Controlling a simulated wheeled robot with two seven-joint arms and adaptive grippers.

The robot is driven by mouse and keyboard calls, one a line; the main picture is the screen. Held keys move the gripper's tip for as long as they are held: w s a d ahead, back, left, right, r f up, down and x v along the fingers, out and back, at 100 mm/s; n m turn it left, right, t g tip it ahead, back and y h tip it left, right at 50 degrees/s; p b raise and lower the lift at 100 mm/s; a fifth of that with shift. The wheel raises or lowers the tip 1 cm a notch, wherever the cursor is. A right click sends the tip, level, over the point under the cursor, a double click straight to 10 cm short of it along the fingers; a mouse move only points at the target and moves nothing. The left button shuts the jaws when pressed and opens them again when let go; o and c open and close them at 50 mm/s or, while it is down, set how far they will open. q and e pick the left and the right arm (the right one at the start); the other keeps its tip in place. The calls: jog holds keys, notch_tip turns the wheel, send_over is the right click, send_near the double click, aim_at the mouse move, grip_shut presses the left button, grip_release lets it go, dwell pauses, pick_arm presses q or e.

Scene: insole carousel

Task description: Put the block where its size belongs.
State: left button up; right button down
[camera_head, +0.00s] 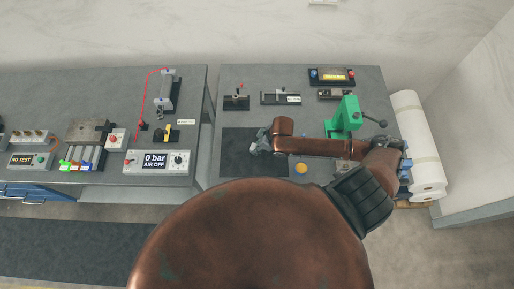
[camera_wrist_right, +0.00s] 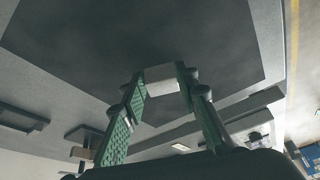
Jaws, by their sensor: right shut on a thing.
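A pale grey block (camera_wrist_right: 161,86) sits between the two green fingers of my right gripper (camera_wrist_right: 161,75) in the right wrist view. The fingers are shut on its sides, near the fingertips. In the head view my right gripper (camera_head: 258,147) is over the dark mat (camera_head: 234,165) on the right table; the block is too small to make out there. The mat fills much of the wrist view behind the block; I cannot tell whether the block touches it. Which place matches the block's size cannot be read here. My left gripper is not in view.
A black fixture (camera_head: 236,102) and a grey fixture (camera_head: 281,98) stand behind the mat. A green press (camera_head: 345,116) stands at right, beside a white roll (camera_head: 413,130). An orange round thing (camera_head: 301,169) is near the front edge. A gap separates the left table (camera_head: 190,90).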

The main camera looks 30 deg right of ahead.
jog(key=shift+f, duration=0.6)
jog(key=c, duration=1.5)
grip_release()
jog(key=shift+f, duration=0.1)
jog(key=v, duration=1.2)
